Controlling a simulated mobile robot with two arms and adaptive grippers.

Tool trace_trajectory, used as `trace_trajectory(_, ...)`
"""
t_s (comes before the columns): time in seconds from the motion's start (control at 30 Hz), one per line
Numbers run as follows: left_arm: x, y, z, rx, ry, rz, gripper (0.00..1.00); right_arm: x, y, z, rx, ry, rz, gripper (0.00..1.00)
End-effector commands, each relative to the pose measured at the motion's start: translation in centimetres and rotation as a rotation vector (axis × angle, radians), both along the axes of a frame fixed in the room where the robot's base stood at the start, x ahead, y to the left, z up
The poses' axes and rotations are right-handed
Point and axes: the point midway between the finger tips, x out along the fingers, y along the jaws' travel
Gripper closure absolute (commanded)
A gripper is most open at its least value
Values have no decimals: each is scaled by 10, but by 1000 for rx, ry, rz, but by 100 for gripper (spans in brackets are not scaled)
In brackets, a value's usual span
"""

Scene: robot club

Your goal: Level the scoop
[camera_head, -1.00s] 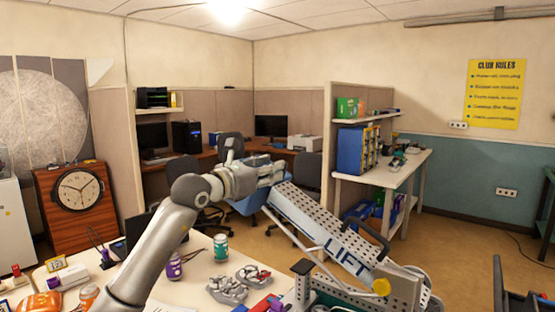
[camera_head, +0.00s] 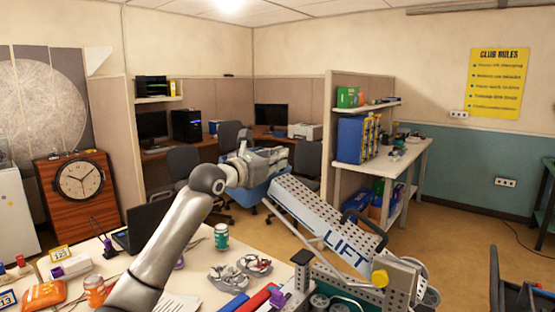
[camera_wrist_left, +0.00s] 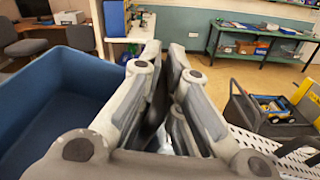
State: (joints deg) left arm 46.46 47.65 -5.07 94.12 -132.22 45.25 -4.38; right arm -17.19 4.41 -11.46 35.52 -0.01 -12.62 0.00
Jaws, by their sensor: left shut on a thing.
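The blue scoop (camera_head: 257,192) is at the far, upper end of the sloping perforated arm marked LIFT (camera_head: 322,222). In the head view the scoop is partly hidden behind my left gripper (camera_head: 275,157), so its exact tilt is hard to judge. In the left wrist view the scoop (camera_wrist_left: 50,100) is a wide open tub at the left, beside the fingers. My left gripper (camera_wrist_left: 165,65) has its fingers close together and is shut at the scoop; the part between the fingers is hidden. My right gripper is not in view.
Office chairs (camera_head: 186,170) stand behind. A shelf bench (camera_head: 405,160) is at right.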

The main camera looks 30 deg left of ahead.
Motion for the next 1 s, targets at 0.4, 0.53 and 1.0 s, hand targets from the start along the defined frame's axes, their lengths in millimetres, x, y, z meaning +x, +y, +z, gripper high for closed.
trace_trajectory(0.4,-1,-6,-5,77,-4,0,100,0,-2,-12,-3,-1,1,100)
trace_trajectory(0.53,-1,-7,-3,96,-5,1,100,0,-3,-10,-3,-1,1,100)
trace_trajectory(1.0,-5,-6,-4,94,-3,0,68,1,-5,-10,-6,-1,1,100)
